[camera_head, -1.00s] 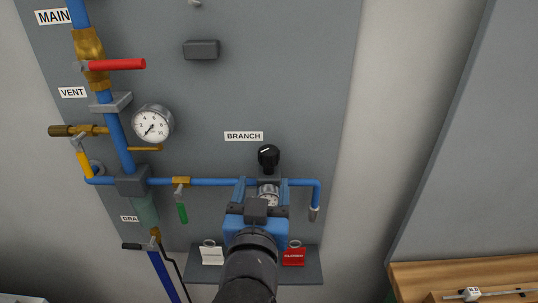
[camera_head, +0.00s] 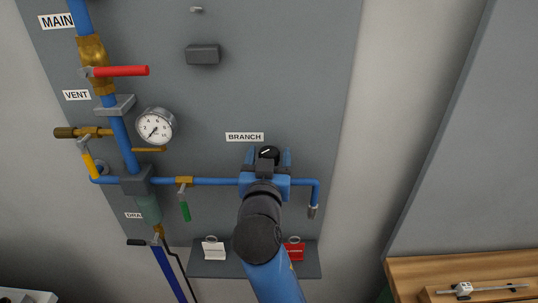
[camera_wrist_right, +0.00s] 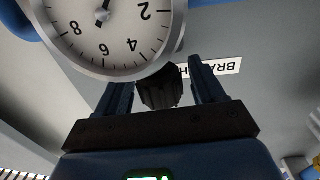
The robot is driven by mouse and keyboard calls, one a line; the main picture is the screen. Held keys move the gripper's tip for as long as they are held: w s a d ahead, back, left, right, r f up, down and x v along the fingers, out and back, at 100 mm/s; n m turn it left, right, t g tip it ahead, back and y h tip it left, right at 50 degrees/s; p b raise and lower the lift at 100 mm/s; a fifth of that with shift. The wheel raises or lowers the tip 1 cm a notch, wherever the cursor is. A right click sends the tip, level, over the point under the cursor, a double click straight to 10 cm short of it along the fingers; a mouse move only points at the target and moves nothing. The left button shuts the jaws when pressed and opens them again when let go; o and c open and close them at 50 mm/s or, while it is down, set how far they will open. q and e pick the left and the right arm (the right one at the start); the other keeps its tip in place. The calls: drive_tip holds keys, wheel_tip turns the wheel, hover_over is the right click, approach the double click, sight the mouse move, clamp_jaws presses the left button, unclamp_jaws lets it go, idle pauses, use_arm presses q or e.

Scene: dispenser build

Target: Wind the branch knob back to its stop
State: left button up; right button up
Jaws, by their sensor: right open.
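The branch knob (camera_head: 268,153) is black with a white pointer line and sits below the BRANCH label (camera_head: 244,137) on the grey panel. My right gripper (camera_head: 268,156) is at the knob, with one finger on each side of it. In the right wrist view the knob (camera_wrist_right: 159,88) stands between the two open fingers (camera_wrist_right: 160,85); I cannot tell whether they touch it. A gauge (camera_wrist_right: 108,30) fills the upper left of that view. In the head view my arm hides the gauge below the knob. My left gripper is not in view.
A blue pipe (camera_head: 215,181) runs across the panel below the knob, with a green-handled valve (camera_head: 184,205) on it. A red main handle (camera_head: 122,71) and a round gauge (camera_head: 156,127) are at the left. White (camera_head: 213,250) and red (camera_head: 295,251) tags stand on a low shelf.

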drive_tip(key=shift+c, duration=0.3)
drive_tip(key=c, duration=0.9)
drive_tip(key=shift+d+n+y, duration=0.1)
drive_tip(key=shift+n+y, duration=0.2)
drive_tip(key=shift+y, duration=0.2)
